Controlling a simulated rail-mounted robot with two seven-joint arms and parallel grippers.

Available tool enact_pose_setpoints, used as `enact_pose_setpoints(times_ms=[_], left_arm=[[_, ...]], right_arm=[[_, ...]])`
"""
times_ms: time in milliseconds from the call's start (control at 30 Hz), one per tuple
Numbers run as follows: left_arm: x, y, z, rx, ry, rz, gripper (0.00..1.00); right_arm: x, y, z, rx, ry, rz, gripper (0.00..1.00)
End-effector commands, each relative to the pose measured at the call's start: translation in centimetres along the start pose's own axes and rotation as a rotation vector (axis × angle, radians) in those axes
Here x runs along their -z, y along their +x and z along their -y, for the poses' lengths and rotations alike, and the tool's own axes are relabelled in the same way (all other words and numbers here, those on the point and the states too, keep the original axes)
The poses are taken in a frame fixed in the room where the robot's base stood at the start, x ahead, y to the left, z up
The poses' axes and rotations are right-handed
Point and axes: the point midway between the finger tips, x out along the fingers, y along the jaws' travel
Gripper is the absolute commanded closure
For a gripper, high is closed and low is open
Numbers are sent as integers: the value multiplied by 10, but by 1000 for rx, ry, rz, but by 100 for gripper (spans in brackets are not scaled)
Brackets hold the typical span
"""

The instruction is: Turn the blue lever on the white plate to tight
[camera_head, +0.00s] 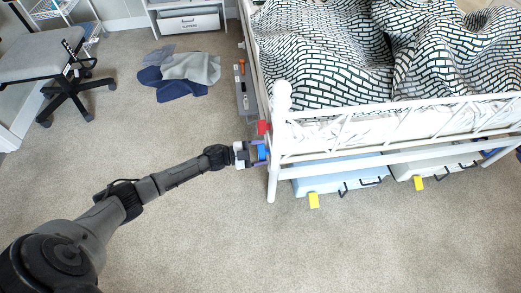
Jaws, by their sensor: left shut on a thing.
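The blue lever (262,152) is a small blue piece beside the white bed post, at the middle of the head view. My left gripper (259,153) reaches it from the left and is shut on it. The fingers cover much of the lever, so its exact angle is hard to tell. A small red piece (263,127) shows just above it, by the post. The white plate cannot be made out clearly against the white bed frame. My right gripper is not in view.
The white bed frame (274,183) stands right of my gripper, with patterned bedding (330,50) on top. Storage boxes with yellow tags (314,200) sit underneath. A grey tray (246,100) lies beside the bed. Clothes (185,75) and an office chair (45,62) are farther left. Open carpet lies in front.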

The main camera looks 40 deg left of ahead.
Motion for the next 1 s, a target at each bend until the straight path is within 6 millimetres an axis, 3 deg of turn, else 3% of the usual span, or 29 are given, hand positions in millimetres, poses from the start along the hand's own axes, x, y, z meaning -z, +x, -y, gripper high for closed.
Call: enact_pose_setpoints(times_ms=[600,1000], left_arm=[[-1,0,-3,1,577,-1,58],[-2,0,-4,1,845,-1,58]], right_arm=[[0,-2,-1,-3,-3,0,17],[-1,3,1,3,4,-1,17]])
